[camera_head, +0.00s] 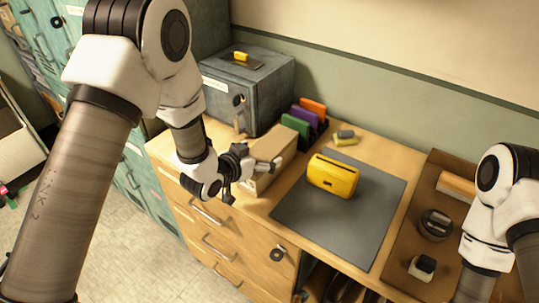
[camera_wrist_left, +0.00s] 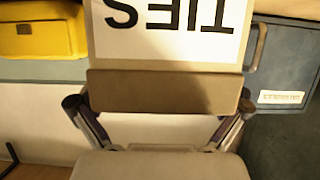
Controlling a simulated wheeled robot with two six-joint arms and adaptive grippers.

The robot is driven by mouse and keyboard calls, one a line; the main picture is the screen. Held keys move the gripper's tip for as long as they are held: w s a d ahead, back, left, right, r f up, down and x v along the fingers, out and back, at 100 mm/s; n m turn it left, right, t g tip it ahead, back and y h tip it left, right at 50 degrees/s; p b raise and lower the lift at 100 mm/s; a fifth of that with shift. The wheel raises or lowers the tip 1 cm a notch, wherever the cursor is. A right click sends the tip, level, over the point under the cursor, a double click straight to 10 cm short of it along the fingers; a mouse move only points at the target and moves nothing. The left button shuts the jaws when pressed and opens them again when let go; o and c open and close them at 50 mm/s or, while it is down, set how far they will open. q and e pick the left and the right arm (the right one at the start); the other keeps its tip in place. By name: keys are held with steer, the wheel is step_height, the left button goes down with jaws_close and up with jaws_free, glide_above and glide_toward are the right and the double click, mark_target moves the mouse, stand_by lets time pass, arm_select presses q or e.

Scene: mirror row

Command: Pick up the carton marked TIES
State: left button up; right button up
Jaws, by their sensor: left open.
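The carton marked TIES (camera_wrist_left: 165,60) fills the upper middle of the left wrist view, its white label reading upside down. In the head view it is the tan carton (camera_head: 283,148) on the wooden counter, partly hidden by my left gripper; its label cannot be read there. My left gripper (camera_head: 254,180) is open at the carton's near end. In the left wrist view its fingers (camera_wrist_left: 160,108) stand apart at either side of the carton's near edge; I cannot tell whether they touch it. My right gripper is out of view.
A grey safe (camera_head: 262,90) stands behind left of the carton. Coloured upright holders (camera_head: 305,122) are behind it. A brown tray (camera_head: 400,262) with small items is further right.

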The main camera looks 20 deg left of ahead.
arm_select(q)
steer(key=shift+x, duration=1.2)
steer(key=shift+s+a, duration=0.15)
steer(key=shift+s, duration=0.05)
steer(key=c, duration=1.5)
steer(key=shift+c, duration=0.2)
steer(key=shift+r, duration=0.15)
